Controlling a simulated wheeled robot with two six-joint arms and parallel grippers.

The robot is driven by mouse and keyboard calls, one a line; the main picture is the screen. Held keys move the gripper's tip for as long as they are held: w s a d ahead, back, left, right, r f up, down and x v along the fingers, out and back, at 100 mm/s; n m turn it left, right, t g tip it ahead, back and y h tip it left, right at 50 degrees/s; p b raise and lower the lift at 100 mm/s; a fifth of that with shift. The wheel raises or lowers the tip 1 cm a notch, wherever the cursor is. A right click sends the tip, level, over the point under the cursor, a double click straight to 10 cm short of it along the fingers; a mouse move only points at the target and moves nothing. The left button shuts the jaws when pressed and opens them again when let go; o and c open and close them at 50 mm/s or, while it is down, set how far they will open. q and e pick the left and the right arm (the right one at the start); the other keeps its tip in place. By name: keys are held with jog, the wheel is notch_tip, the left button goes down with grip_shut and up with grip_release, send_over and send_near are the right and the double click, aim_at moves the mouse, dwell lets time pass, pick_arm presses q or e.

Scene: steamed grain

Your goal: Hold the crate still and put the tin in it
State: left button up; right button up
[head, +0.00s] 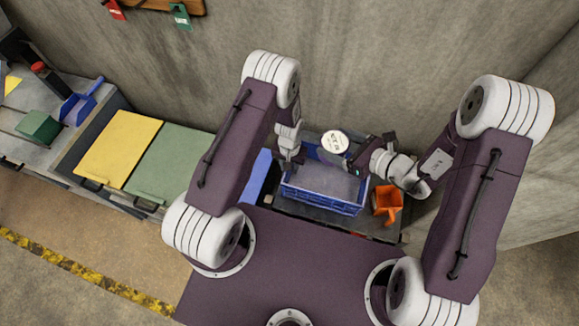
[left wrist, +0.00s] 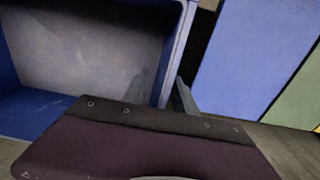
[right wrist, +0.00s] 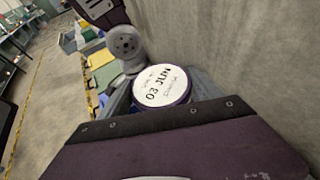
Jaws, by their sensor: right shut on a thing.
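The blue crate (head: 322,200) stands on the dark bench between my arms, its open top facing up and its grey floor bare. My left gripper (left wrist: 162,90) is at the crate's left wall, one finger inside and one outside; a gap shows, so it looks open around the wall. The left wrist view also shows the crate's rim (left wrist: 181,30). The tin (head: 334,142), with a white lettered lid, is in my right gripper (head: 350,158), above the crate's back edge. The right wrist view shows its lid (right wrist: 162,86) between the fingers, lettering facing the camera.
An orange scoop (head: 387,204) lies right of the crate. A blue panel (head: 259,178) is left of it, with green (head: 172,160) and yellow (head: 118,147) panels farther left. A concrete wall (head: 375,60) rises close behind the bench.

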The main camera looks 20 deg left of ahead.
pick_arm(q)
jog(key=shift+f, duration=0.35)
grip_shut()
dwell(1.2)
